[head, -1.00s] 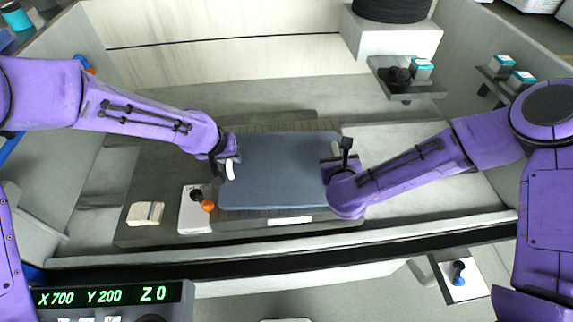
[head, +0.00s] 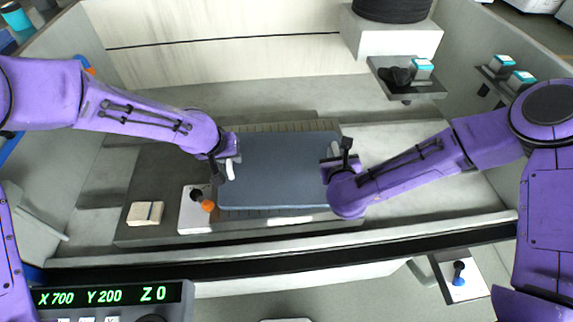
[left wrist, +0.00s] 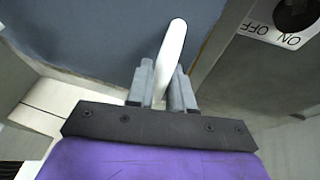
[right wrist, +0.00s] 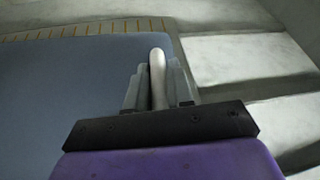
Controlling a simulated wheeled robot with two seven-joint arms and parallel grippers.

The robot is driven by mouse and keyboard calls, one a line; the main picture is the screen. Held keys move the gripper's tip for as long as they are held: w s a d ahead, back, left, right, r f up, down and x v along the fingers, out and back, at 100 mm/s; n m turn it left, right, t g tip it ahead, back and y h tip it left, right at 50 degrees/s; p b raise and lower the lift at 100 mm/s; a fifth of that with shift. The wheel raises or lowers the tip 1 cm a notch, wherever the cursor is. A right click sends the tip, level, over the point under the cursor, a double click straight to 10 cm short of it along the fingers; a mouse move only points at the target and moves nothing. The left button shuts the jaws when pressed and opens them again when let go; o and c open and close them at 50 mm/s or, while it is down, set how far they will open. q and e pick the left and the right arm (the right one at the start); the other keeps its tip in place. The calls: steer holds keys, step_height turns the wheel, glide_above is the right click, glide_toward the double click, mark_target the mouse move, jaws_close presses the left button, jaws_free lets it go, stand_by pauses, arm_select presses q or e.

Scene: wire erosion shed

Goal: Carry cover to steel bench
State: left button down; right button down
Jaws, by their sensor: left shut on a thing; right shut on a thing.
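The cover (head: 280,172) is a flat blue-grey panel with a white handle at each end. It lies level over a ribbed grey surface (head: 285,126); I cannot tell how much gap is under it. My left gripper (head: 229,170) is shut on the left handle (left wrist: 172,50), which stands between its fingers in the left wrist view. My right gripper (head: 336,162) is shut on the right handle (right wrist: 157,75), upright between its fingers in the right wrist view. No surface can be identified for certain as the steel bench.
A white switch box (head: 194,215) with black and orange knobs stands close to the cover's left front corner. A pale block (head: 145,213) lies further left. A grey trough wall (head: 300,238) runs along the front. A small shelf (head: 410,90) holds items at the back right.

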arm_select(q)
steer(key=shift+r, duration=0.2)
arm_select(e)
steer(key=shift+r, duration=0.2)
